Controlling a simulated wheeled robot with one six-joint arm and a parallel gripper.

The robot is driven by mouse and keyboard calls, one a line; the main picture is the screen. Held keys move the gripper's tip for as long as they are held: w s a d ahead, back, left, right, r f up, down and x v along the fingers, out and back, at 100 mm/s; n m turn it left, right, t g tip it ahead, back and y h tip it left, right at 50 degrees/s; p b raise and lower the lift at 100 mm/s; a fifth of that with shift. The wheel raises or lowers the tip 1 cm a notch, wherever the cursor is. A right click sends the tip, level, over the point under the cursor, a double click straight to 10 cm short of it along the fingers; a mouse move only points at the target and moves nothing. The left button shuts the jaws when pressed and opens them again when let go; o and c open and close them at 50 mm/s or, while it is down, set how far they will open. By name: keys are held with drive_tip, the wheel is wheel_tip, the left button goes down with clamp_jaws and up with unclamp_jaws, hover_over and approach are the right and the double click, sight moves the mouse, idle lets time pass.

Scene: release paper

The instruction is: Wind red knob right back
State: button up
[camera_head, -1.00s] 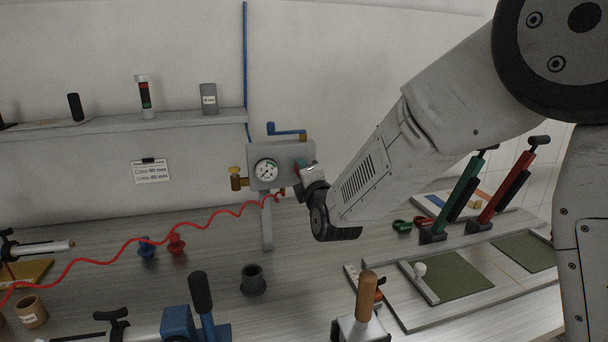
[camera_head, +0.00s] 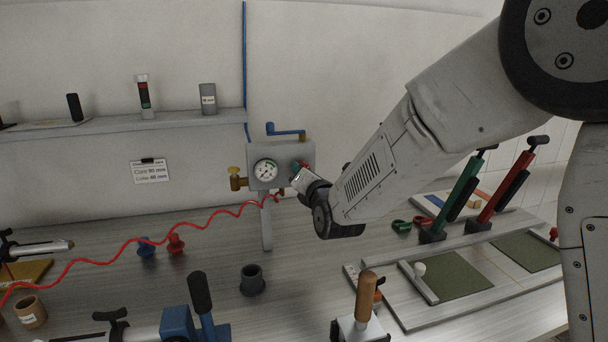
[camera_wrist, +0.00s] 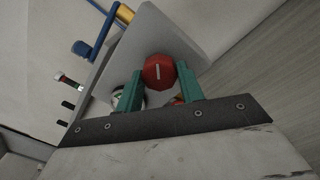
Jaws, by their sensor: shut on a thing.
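The red knob (camera_wrist: 158,72) shows in the wrist view as a round face with a white mark line, on the grey panel of the gauge box (camera_wrist: 165,30). My gripper (camera_wrist: 160,84) has its two green fingers on either side of the knob and is shut on it. In the head view the gauge box (camera_head: 288,150) stands at the back of the bench, with my gripper (camera_head: 300,174) at its right front. Only a little red of the knob shows there beside the gripper. A round dial gauge (camera_head: 265,170) sits on the box's left part.
A blue lever (camera_head: 286,132) tops the box and a brass valve (camera_head: 237,179) is on its left. A red coiled hose (camera_head: 150,231) runs left from the box. Green and red upright hand tools (camera_head: 463,190) stand to the right. A dark cup (camera_head: 252,281) stands in front.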

drive_tip(key=shift+s+f, duration=0.1)
drive_tip(key=shift+f, duration=0.1)
drive_tip(key=o, duration=1)
drive_tip(key=shift+r, duration=0.15)
drive_tip(key=shift+v, duration=3.9)
